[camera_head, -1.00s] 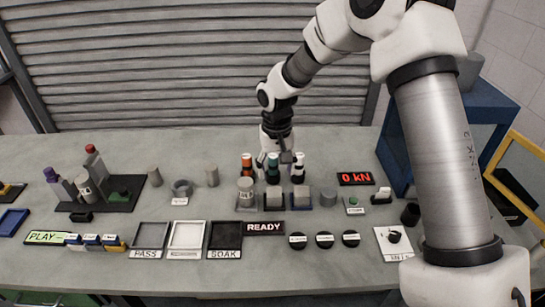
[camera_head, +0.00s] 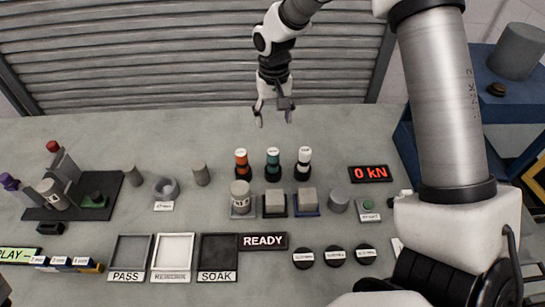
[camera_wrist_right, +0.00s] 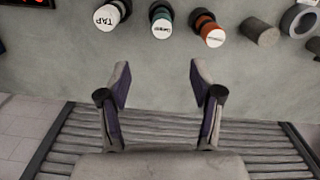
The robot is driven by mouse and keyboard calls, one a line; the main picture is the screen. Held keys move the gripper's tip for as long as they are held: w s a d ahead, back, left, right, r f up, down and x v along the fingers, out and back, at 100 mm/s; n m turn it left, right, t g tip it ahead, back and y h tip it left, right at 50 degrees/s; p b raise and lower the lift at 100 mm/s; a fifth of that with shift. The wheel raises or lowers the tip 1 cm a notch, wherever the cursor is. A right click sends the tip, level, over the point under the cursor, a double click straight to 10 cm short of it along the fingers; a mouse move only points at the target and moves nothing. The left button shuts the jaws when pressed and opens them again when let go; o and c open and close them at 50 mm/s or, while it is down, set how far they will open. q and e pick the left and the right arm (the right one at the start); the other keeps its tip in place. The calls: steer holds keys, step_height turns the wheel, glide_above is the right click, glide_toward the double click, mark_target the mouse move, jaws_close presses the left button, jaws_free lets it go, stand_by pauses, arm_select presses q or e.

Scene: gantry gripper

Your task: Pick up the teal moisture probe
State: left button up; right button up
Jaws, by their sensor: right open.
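The teal moisture probe (camera_head: 273,163) stands upright in the middle of a row of three, with a white labelled top. It also shows at the top of the right wrist view (camera_wrist_right: 160,20). My right gripper (camera_head: 273,119) is open and empty, behind the row and apart from the probe in the head view. In the right wrist view its two fingers (camera_wrist_right: 161,76) are spread, with the teal probe in line with the gap between them, beyond the tips. My left gripper is not in view.
A grey ring (camera_head: 166,188) and a small cylinder (camera_head: 201,174) stand to the left. The table behind the row is clear.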

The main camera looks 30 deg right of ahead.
steer(key=f+b, duration=0.1)
steer(key=s+f+b, duration=0.1)
steer(key=shift+s+a+f+b, duration=0.1)
steer(key=shift+a+f+b, duration=0.05)
steer(key=shift+a+b, duration=0.2)
steer(key=b, duration=0.5)
glide_above(273, 160)
steer(key=w+d, duration=0.1)
steer(key=w, duration=0.1)
steer(key=f, duration=0.5)
steer(key=shift+s+d+f, duration=0.2)
steer(key=shift+f, duration=0.15)
steer(key=shift+f+b, duration=0.4)
steer(key=shift+b, duration=0.05)
steer(key=shift+s+a+f, duration=0.15)
steer(key=shift+f, duration=0.1)
step_height(273, 160, down, 7)
steer(key=shift+r+p, duration=0.1)
steer(key=shift+p, duration=0.55)
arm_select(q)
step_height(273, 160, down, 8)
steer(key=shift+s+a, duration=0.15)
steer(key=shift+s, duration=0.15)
arm_select(e)
steer(key=c, duration=1.2)
